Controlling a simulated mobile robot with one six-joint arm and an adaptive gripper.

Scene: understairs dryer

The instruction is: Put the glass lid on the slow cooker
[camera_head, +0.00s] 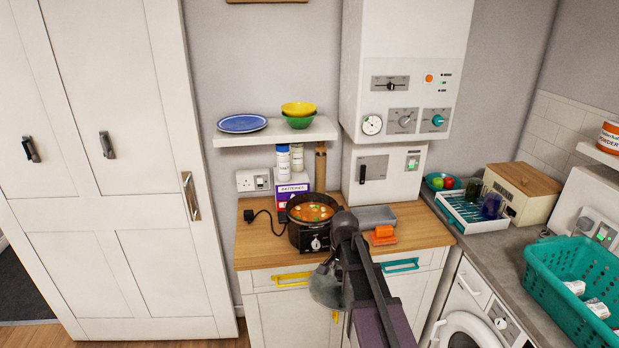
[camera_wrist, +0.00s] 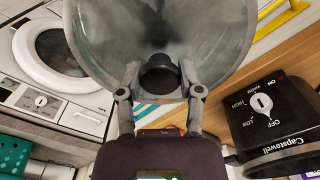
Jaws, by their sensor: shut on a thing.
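The black slow cooker (camera_head: 308,238) stands upright on the wooden counter, open, with orange stew and vegetable pieces showing inside. Its dial and front also show at the right of the wrist view (camera_wrist: 266,118). The glass lid (camera_head: 325,289) hangs in front of the counter's drawers, below and in front of the cooker, apart from it. It looks steeply tilted. In the wrist view the lid (camera_wrist: 215,35) fills the top, and my gripper (camera_wrist: 160,84) is shut on its dark knob (camera_wrist: 160,70). My arm hides part of the lid in the head view.
An orange item (camera_head: 382,234) and a grey box (camera_head: 374,216) lie right of the cooker. A shelf (camera_head: 276,134) with bowls overhangs behind, above bottles and a purple-white box (camera_head: 291,192). A black plug and cord (camera_head: 262,214) lie left. A yellow handle (camera_head: 292,279) sticks out below.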

